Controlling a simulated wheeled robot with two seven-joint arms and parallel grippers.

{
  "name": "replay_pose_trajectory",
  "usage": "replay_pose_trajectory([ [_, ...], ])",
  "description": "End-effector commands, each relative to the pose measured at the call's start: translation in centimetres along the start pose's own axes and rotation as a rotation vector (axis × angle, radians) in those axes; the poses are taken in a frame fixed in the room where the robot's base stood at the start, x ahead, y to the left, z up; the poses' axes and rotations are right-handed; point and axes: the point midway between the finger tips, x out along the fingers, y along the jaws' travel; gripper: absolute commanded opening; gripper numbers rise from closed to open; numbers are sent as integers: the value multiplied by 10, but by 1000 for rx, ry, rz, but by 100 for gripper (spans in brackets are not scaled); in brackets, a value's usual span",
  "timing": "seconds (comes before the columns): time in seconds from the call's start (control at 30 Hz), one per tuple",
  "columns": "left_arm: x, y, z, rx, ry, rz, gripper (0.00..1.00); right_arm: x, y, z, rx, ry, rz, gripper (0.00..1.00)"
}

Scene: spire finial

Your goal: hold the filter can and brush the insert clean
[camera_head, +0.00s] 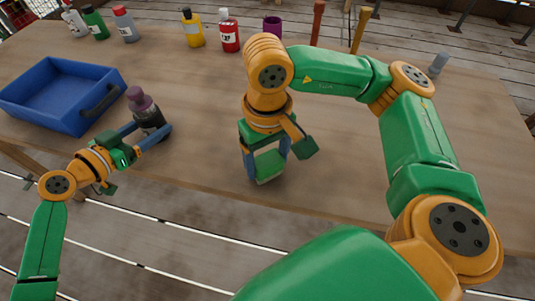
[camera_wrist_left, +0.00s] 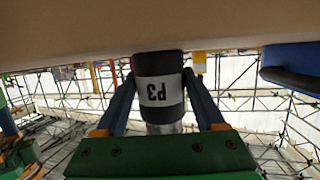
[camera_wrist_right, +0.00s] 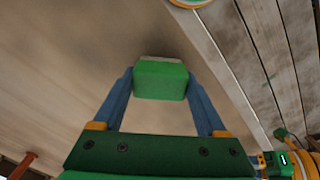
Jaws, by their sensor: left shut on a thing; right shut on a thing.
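The filter can (camera_head: 150,118) is dark grey with a mauve insert (camera_head: 141,101) on top, and it is roughly upright near the table's left front. In the left wrist view the can (camera_wrist_left: 158,70) shows a white "P3" label. My left gripper (camera_head: 150,131) is shut around its sides. I cannot tell whether the can's base touches the table. My right gripper (camera_head: 265,158) points down and is shut on a green brush block (camera_head: 268,165) with a pale lower edge. The brush (camera_wrist_right: 160,80) is low over the front of the table, apart from the can.
A blue tray (camera_head: 103,104) with a dark handle sits left of the can. Several bottles, including a yellow one (camera_head: 193,28) and a red one (camera_head: 229,32), stand along the back with a purple cup (camera_head: 272,26). The table between can and brush is clear.

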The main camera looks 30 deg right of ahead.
Motion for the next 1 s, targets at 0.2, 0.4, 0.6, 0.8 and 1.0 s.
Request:
replay_pose_trajectory([
  [0.2,0,0,2,-1,-5,2,40,0,0,0,0,0,0,30],
  [0.4,0,0,2,-1,-5,2,40,0,0,0,0,0,0,30],
  [0.6,0,0,2,-1,-4,1,100,0,0,0,0,0,0,30],
  [0.8,-7,-1,2,-1,-3,0,100,0,0,0,0,0,0,30],
  [1.0,-60,-1,3,2,-6,-2,100,0,0,0,0,0,0,30],
])
